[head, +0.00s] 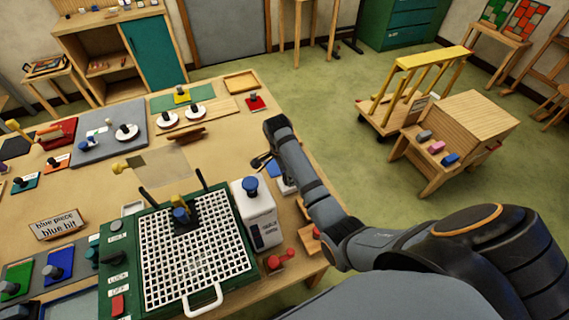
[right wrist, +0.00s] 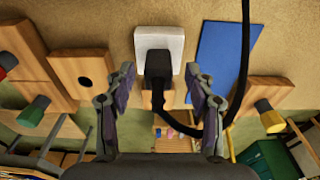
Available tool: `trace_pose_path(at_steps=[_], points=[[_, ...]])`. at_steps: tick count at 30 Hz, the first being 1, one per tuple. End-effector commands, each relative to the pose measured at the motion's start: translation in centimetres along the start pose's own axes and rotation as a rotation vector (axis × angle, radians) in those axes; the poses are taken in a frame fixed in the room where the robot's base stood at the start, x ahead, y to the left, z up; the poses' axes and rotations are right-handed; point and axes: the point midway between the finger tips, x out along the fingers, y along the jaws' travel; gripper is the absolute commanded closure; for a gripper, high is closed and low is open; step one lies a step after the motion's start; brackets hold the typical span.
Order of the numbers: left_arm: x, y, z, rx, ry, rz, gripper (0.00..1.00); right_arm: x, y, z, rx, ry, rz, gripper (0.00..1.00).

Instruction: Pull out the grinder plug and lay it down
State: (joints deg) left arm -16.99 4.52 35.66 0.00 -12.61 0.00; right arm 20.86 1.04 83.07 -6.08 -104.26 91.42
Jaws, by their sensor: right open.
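The black plug (right wrist: 158,66) sits in a white socket block (right wrist: 172,36) in the right wrist view, with a black cable (right wrist: 243,70) looping to the right. My right gripper (right wrist: 160,82) is open, one finger on each side of the plug, with visible gaps to it. In the head view my right gripper (head: 262,162) is at the table's right edge, beside the socket block (head: 286,186); the plug cannot be made out there. The grinder (head: 195,250) is green with a white grid top and stands at the front of the table. My left gripper is not in view.
A white water box (head: 257,215) stands right of the grinder, close to the socket. A blue mat (right wrist: 225,60) lies beside the socket. Red handle (head: 281,258) is at the near edge.

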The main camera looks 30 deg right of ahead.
Motion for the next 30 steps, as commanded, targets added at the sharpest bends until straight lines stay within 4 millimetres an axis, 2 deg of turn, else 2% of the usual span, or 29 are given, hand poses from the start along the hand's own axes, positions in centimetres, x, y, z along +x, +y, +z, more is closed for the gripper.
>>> trace_pose_path(at_steps=[1, 4, 15, 27, 28, 29, 30], points=[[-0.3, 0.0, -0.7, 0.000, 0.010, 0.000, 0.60, 0.6, 0.0, -0.1, 0.000, 0.001, 0.002, 0.45], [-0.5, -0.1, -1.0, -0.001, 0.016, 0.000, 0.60, 1.6, 0.0, -0.1, 0.001, 0.001, 0.001, 0.45], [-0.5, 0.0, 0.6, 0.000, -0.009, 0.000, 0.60, 2.4, 0.0, -0.1, 0.001, 0.001, -0.001, 0.47], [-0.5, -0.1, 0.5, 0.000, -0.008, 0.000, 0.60, 2.4, 0.0, 0.0, 0.000, 0.001, -0.001, 1.00], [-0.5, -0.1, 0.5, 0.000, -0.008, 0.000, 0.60, 2.4, 0.0, 0.0, 0.000, 0.001, -0.001, 1.00], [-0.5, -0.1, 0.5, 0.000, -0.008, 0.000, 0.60, 2.4, 0.0, 0.0, 0.000, 0.001, -0.001, 0.77], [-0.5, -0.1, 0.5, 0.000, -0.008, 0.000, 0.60, 2.4, 0.0, 0.0, 0.000, 0.001, -0.001, 0.82]])
